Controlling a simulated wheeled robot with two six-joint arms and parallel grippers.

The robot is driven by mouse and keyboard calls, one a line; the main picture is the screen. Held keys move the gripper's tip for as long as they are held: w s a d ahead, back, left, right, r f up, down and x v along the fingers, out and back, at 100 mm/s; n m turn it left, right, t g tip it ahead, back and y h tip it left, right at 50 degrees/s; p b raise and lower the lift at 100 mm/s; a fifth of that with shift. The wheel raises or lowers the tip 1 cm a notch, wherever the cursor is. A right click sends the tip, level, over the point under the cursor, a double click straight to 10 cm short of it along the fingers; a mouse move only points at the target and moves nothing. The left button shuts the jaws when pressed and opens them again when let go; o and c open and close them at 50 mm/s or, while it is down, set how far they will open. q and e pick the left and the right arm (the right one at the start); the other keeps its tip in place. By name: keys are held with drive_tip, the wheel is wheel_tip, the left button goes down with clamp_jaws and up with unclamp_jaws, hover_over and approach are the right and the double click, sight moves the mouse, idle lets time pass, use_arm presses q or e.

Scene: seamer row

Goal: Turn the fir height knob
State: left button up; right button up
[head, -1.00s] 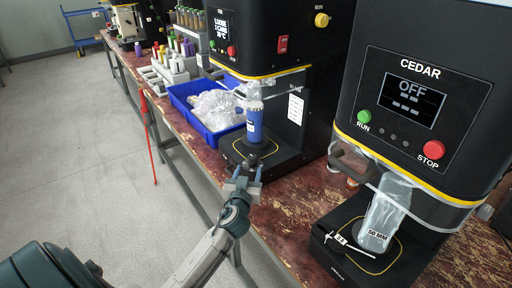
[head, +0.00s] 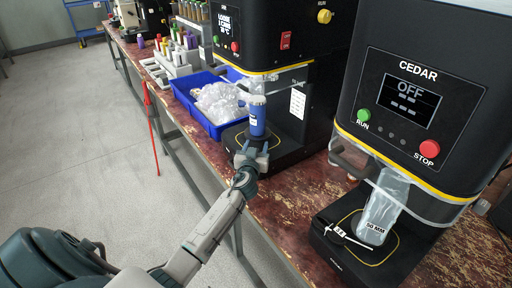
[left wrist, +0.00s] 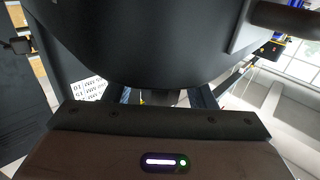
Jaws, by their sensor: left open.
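The fir machine (head: 283,40) is the black one in the middle of the head view, with a lit display. A blue bottle with a pale top (head: 257,122) stands upright on its base (head: 284,152). My left gripper (head: 253,154) is at the front of that base, just before the bottle, its two fingers apart. A dark knob at the base front is mostly hidden by the fingers; I cannot tell whether they touch it. In the left wrist view a large dark rounded surface (left wrist: 160,45) fills the top, with the fingers beneath it. My right gripper is not in view.
The Cedar machine (head: 412,95) stands at right, its screen reading OFF, with a clear pouch (head: 382,215) on its base. A blue bin (head: 188,103) of clear bags is left of the fir machine. A red rod (head: 152,130) hangs at the bench edge. The left floor is clear.

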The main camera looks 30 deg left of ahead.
use_arm(q)
drive_tip(key=c, duration=1)
drive_tip(key=shift+h, duration=0.3)
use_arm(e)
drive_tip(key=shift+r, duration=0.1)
